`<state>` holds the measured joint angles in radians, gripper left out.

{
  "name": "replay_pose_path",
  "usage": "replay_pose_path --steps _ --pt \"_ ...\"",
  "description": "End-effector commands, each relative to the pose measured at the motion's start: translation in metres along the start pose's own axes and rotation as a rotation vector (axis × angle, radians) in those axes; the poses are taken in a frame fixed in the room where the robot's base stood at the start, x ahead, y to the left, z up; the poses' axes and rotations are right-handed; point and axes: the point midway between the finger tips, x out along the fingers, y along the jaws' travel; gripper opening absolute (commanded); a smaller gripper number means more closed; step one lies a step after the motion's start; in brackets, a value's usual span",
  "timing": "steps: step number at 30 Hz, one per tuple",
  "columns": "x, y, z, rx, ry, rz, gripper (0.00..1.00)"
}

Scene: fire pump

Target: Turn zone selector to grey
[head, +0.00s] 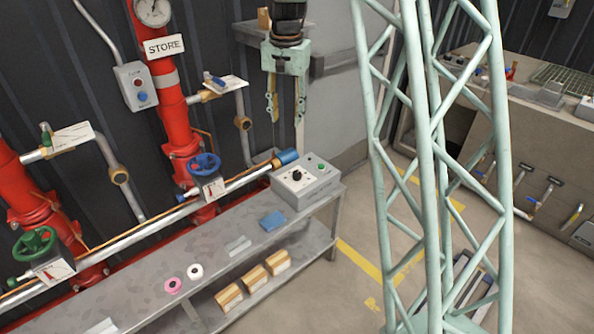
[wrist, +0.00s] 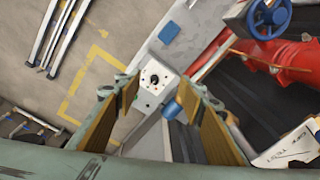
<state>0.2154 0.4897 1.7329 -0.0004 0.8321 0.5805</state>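The zone selector (head: 296,175) is a black knob on the sloped face of a light grey control box (head: 318,190), which stands at the far right end of the grey bench. In the wrist view the black knob (wrist: 154,79) shows on the white-looking box (wrist: 151,97), between and beyond my fingers. Its markings are too small to read. My gripper (head: 286,112) hangs above and behind the box in the head view, pointing down, clear of the knob. Its fingers are apart with nothing between them; the wrist view also shows the open gripper (wrist: 160,98).
A green lattice column (head: 425,170) stands to the right of the box. Red pipes (head: 180,115) with a blue handwheel (head: 205,165) and a green handwheel (head: 34,244) run along the wall. A blue cloth (head: 272,221) lies on the bench (head: 215,262). A blue-capped pipe end (head: 287,157) lies close behind the box.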

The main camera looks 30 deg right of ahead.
Motion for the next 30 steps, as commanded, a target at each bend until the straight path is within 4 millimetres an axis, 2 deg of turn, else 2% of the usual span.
replay_pose_path --steps 15,30 --pt "0.094 -0.006 -0.064 0.129 -0.033 0.027 0.37" --pt "0.188 -0.001 -0.110 0.247 -0.061 0.052 0.37"
